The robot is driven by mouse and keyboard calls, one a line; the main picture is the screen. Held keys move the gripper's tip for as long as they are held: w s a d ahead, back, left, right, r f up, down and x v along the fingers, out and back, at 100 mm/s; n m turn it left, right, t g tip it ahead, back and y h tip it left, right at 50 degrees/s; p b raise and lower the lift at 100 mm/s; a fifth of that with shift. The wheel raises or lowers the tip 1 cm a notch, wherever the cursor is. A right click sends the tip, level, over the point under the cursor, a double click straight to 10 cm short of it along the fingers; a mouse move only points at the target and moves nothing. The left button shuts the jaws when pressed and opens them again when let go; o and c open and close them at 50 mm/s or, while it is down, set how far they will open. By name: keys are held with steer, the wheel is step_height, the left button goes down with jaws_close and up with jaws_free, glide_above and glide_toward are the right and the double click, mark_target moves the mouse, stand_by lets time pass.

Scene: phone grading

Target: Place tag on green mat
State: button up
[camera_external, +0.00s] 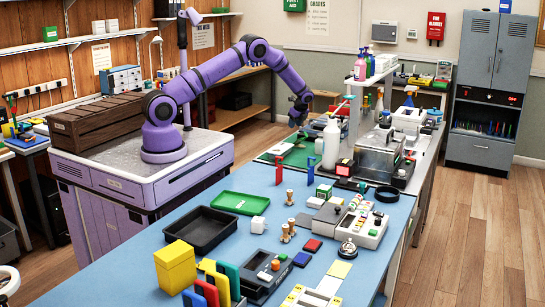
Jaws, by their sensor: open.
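The green mat (270,156) lies flat at the far left part of the blue-topped bench, partly hidden by bottles at its right side. My gripper (295,123) hangs from my purple arm above the mat, pointing down. It is open, and I see nothing held in it, though it is small in this view. I cannot pick out the tag with certainty among the small items. A small red upright piece (280,171) and a blue upright piece (311,171) stand on the bench in front of the mat.
A white bottle (331,145) stands close beside the mat. A green tray (240,203) and a black tray (201,230) lie nearer on the bench. A metal box machine (376,156) stands to the right. Stamps, pads and a white device (358,226) crowd the bench's middle and right.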

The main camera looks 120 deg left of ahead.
steer(key=v, duration=1.1)
steer(key=shift+w, duration=0.2)
steer(key=shift+d+r, duration=0.1)
steer(key=shift+r, duration=0.1)
steer(key=w+d+r+n+t, duration=0.1)
steer(key=w+d+r, duration=0.3)
steer(key=d+r, duration=0.4)
steer(key=w+d+r+t+y, duration=0.1)
steer(key=w+d+r, duration=0.5)
steer(key=d, duration=0.4)
steer(key=w+d+r+n+t, duration=0.1)
steer(key=w+d+r+t, duration=0.15)
steer(key=d+r, duration=0.6)
steer(key=s+d+r+n+t, duration=0.1)
steer(key=s+d+r, duration=0.3)
steer(key=d, duration=1.1)
steer(key=s+d+r+t, duration=0.2)
steer(key=s+d+r, duration=0.25)
steer(key=d, duration=1.05)
steer(key=s+d+f+n+t+h, duration=0.1)
steer(key=s+d+f+h, duration=0.1)
steer(key=s+d, duration=1)
steer(key=shift+s+f+t+h, duration=0.35)
steer(key=shift+s+f, duration=0.2)
steer(key=shift+s, duration=0.15)
